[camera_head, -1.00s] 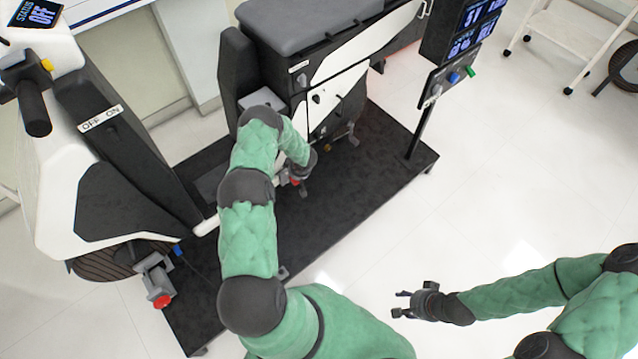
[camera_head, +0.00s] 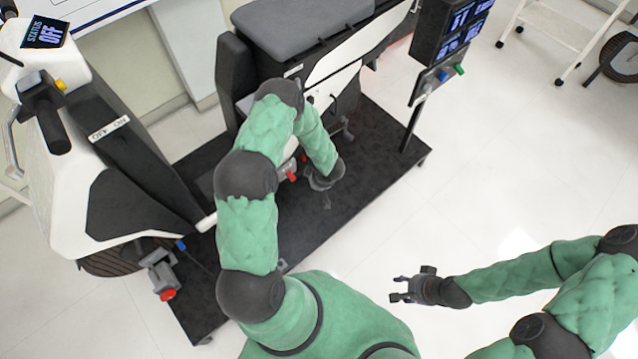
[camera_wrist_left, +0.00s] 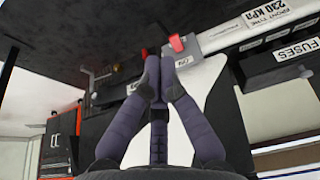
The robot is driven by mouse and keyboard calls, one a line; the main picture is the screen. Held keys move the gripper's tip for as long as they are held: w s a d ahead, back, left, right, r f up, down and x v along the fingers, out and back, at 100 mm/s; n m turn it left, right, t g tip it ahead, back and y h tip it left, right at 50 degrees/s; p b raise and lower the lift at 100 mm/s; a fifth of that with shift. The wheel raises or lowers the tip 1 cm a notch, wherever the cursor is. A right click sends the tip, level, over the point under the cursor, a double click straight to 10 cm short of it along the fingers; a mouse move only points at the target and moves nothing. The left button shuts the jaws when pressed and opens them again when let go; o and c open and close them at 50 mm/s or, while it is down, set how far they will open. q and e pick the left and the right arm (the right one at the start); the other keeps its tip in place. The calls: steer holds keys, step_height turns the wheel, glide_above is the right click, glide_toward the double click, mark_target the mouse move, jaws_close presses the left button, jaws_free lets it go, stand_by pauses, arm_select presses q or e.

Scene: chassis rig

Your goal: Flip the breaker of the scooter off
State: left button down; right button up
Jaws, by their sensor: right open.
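The scooter (camera_head: 110,205) stands on a black platform, and its status screen (camera_head: 45,32) reads OFF. A small grey box with a red lever (camera_head: 292,177) sits low on the scooter body, partly hidden by my left arm; I take it for the breaker. In the left wrist view, the red lever (camera_wrist_left: 176,43) is just beyond the fingertips, with a small label below it. My left gripper (camera_head: 327,204) is right of the lever in the head view, apart from it. In the wrist view its fingers (camera_wrist_left: 159,62) converge, empty. My right gripper (camera_head: 393,289) is open and empty over the floor.
A post with screens (camera_head: 452,30) and colored buttons stands at the platform's right end. A white cart (camera_head: 568,38) stands at the back right.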

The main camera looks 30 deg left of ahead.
arm_select(q)
steer(key=shift+s+d+r, duration=0.15)
steer(key=shift+d+r, duration=0.2)
steer(key=shift+d, duration=0.15)
steer(key=shift+s+d+r, duration=0.15)
steer(key=shift+d+r, duration=0.2)
steer(key=shift+d, duration=0.15)
steer(key=shift+d, duration=0.1)
steer(key=s+d+r+m+h, duration=0.3)
steer(key=s+d+m, duration=0.3)
steer(key=d, duration=0.5)
steer(key=s+d+r+m+h, duration=0.3)
steer(key=s+d+m+h, duration=0.2)
steer(key=s+d, duration=0.5)
steer(key=shift+s+d+m+g, duration=0.4)
steer(key=shift+m, duration=0.3)
steer(key=shift+r, duration=0.1)
